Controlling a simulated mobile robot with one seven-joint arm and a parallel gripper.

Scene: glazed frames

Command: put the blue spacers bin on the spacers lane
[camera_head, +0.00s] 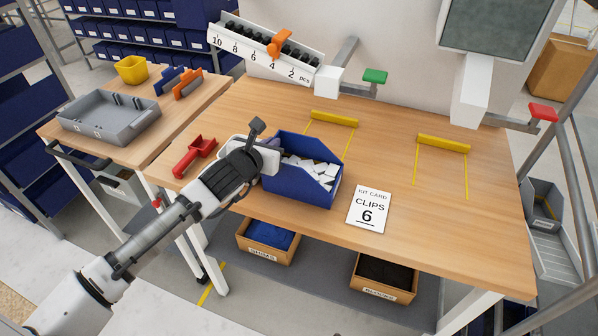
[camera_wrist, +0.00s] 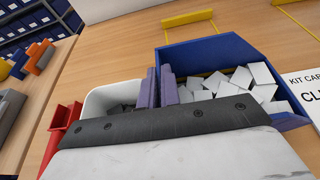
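The blue bin (camera_head: 312,193) stands on the workbench, left of centre, with white block-like pieces in it. In the wrist view the blue bin (camera_wrist: 213,52) fills the right half. My gripper (camera_head: 264,158) is at the bin's left side. In the wrist view its two purple fingers (camera_wrist: 158,92) stand close together, one on each side of the bin's left wall. Two yellow-outlined lanes lie behind and to the right: a left one with a yellow bar (camera_head: 334,119) and a right one with a yellow bar (camera_head: 443,144). I see no lane label.
A kit card (camera_head: 368,209) reading "CLIPS 6" lies to the right. A green paddle (camera_head: 375,76) and a red paddle (camera_head: 543,112) stand behind.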

